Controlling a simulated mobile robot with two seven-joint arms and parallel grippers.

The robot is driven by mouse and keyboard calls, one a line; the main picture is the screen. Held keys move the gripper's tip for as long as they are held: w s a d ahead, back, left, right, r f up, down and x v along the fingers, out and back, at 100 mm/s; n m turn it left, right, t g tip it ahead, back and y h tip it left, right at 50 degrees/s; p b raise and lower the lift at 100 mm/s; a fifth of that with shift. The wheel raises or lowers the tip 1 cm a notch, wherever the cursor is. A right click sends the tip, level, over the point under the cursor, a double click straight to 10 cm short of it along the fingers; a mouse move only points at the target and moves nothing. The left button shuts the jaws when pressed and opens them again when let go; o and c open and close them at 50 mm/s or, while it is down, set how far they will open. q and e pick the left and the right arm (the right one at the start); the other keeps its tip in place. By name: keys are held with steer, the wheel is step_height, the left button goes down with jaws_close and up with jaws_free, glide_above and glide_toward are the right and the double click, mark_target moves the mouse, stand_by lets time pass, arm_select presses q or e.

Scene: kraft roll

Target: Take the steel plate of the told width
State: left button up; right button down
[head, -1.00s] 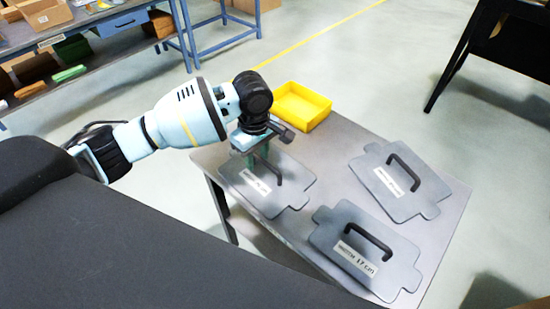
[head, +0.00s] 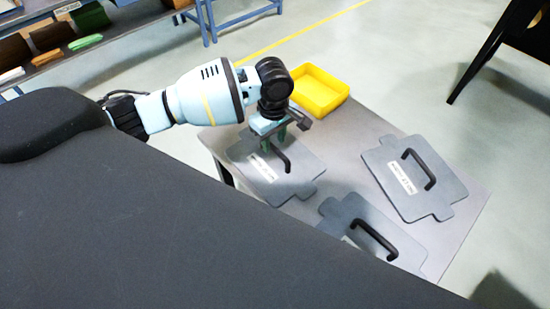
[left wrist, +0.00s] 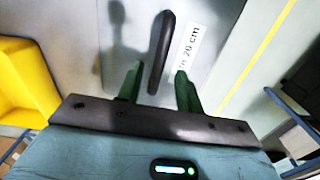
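Three grey steel plates with black handles lie on a small grey table. The left plate (head: 300,169) is under my left gripper (head: 274,145). In the left wrist view, its label (left wrist: 188,55) reads 20 cm. There, the green fingers of my left gripper (left wrist: 158,88) are apart, one on each side of the near part of the black handle (left wrist: 161,45); contact cannot be told. The right plate (head: 407,203) has a label too small to read. The front plate (head: 336,212) is partly hidden by my dark body. My right gripper is not in view.
A yellow tray (head: 318,94) stands at the table's back edge, close to my left gripper; it also shows in the left wrist view (left wrist: 25,75). The grey table (head: 357,125) has bare room between the plates. A shelf with boxes is at upper left, a black stand at upper right.

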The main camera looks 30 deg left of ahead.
mark_target(275, 148)
arm_select(q)
step_height(275, 148, down, 4)
steer(key=shift+d+f+b, duration=0.1)
steer(key=shift+f+b, duration=0.1)
steer(key=shift+b, duration=0.1)
jaws_close()
stand_by(1.3)
steer(key=shift+w+r, duration=0.1)
